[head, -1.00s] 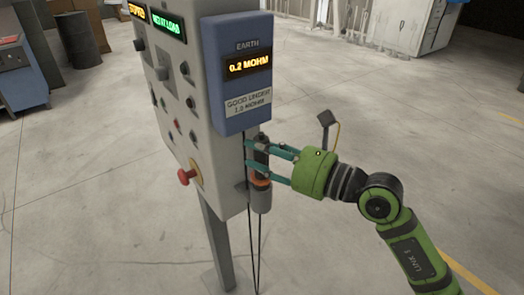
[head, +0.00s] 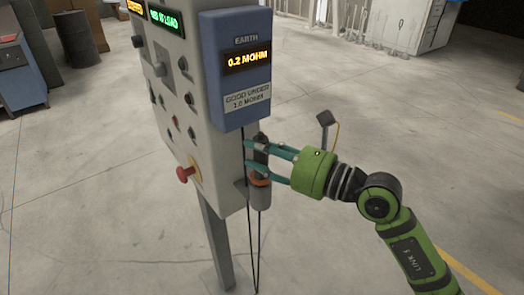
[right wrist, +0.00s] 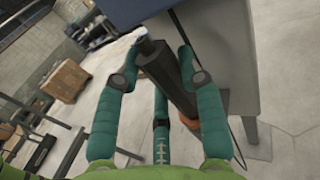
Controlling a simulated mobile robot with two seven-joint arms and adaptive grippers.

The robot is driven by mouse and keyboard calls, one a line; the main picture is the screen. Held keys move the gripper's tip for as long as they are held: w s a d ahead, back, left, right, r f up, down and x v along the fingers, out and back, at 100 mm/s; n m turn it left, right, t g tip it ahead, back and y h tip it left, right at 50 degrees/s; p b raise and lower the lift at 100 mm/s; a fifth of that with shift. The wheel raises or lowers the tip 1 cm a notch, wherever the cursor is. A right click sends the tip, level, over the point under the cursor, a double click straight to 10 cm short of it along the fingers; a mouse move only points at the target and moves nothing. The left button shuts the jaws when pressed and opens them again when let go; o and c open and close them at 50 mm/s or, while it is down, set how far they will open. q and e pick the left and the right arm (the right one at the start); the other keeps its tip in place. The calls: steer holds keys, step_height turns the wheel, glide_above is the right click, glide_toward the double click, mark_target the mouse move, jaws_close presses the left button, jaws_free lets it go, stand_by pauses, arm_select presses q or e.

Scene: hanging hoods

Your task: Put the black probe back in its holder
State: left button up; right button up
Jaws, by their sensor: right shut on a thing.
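The black probe (head: 262,143) stands upright beside the panel's edge, under the blue EARTH meter. My right gripper (head: 257,160) comes in from the right and is shut on the black probe. The grey holder (head: 262,197), with an orange ring (head: 259,181) by its mouth, sits directly below. In the right wrist view the probe (right wrist: 166,76) lies between my teal fingers, and its lower end runs towards the orange ring (right wrist: 216,113). The probe's tip is hidden, so I cannot tell how deep it sits in the holder. My left gripper is not in view.
The blue meter (head: 240,85) reads 0.2 MOHM and is fixed to the grey panel (head: 205,150), which has a red stop button (head: 187,174). A dark cable (head: 256,245) hangs below the holder. The floor around the post (head: 216,245) is clear.

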steer(key=shift+f, duration=0.1)
steer(key=o, duration=1.3)
